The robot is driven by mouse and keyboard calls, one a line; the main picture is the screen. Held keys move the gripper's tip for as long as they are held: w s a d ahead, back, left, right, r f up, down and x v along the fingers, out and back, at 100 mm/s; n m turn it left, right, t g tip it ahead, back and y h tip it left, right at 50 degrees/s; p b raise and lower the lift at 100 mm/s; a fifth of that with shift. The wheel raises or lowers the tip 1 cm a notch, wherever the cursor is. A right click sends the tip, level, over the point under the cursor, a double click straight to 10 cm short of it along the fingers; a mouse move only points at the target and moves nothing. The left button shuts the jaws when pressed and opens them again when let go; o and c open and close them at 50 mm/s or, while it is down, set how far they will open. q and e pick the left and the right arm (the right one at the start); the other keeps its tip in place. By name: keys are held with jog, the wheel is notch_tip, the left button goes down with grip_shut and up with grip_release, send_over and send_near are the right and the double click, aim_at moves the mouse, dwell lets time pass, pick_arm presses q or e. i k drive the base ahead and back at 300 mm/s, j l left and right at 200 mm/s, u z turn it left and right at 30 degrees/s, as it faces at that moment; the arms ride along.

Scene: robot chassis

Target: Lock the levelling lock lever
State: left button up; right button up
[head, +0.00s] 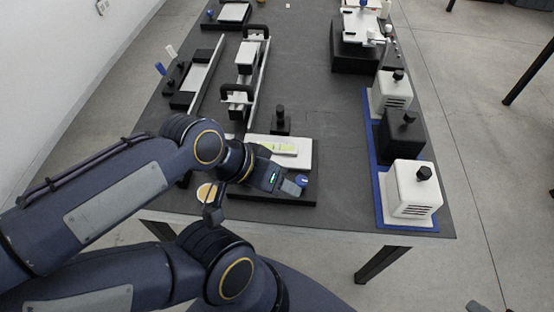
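A low device with a black base (260,197) stands at the table's near edge. It carries a white plate (304,150) with a yellow-green strip (278,148) on it and a black knob (280,125) behind. A blue-tipped part (301,180), perhaps the levelling lock lever, shows at the device's near right. My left gripper (288,187) is over the near part of the device, right beside the blue tip. Its fingers are hard to make out, so I cannot tell whether they touch or hold the lever. I cannot make out my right gripper.
Three boxes with black knobs, white (411,192), black (401,137) and white (391,93), stand on a blue mat (379,197) at the right. Rail devices (245,70) fill the left side. A white machine (361,30) stands at the back right. The table's middle (315,90) is clear.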

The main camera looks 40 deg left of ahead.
aim_at(279, 108)
jog(key=u, duration=1.3)
